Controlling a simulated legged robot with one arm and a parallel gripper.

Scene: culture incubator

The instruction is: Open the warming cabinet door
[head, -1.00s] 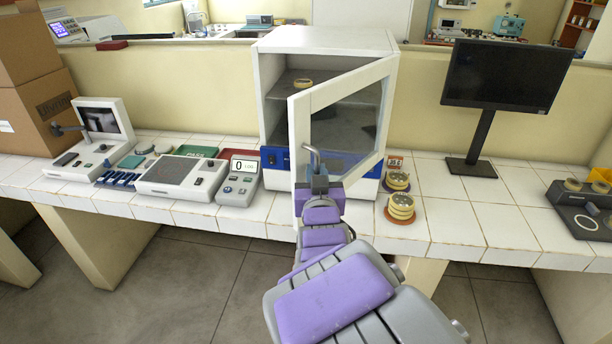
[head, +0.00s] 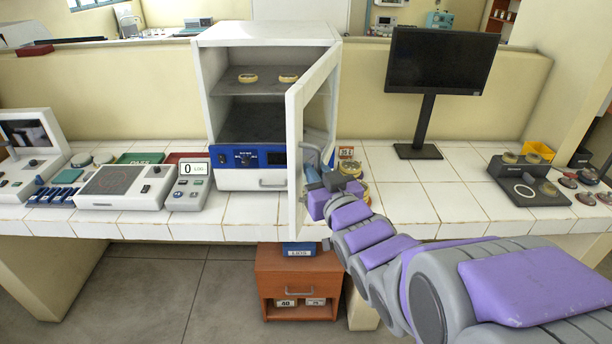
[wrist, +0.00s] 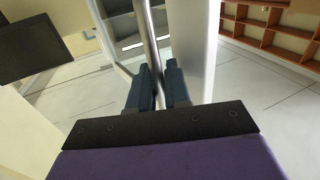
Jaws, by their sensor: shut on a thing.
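The white warming cabinet (head: 222,32) stands on the tiled bench. Its door (head: 294,130) is swung wide open on its right-hand hinge, seen nearly edge-on in the head view. Inside, small round dishes (head: 248,77) sit on the upper shelf. My gripper (head: 318,180) is at the free edge of the door, shut on the metal handle (head: 311,148). In the wrist view, the two dark fingers of the gripper (wrist: 157,90) close around the upright handle bar (wrist: 150,42), beside the white door (wrist: 195,50). The lower part of the handle is hidden by the fingers.
A stack of dishes (head: 358,190) stands just right of the door, partly behind my arm. A monitor (head: 440,62) stands further right. A wooden drawer unit (head: 299,280) is under the bench.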

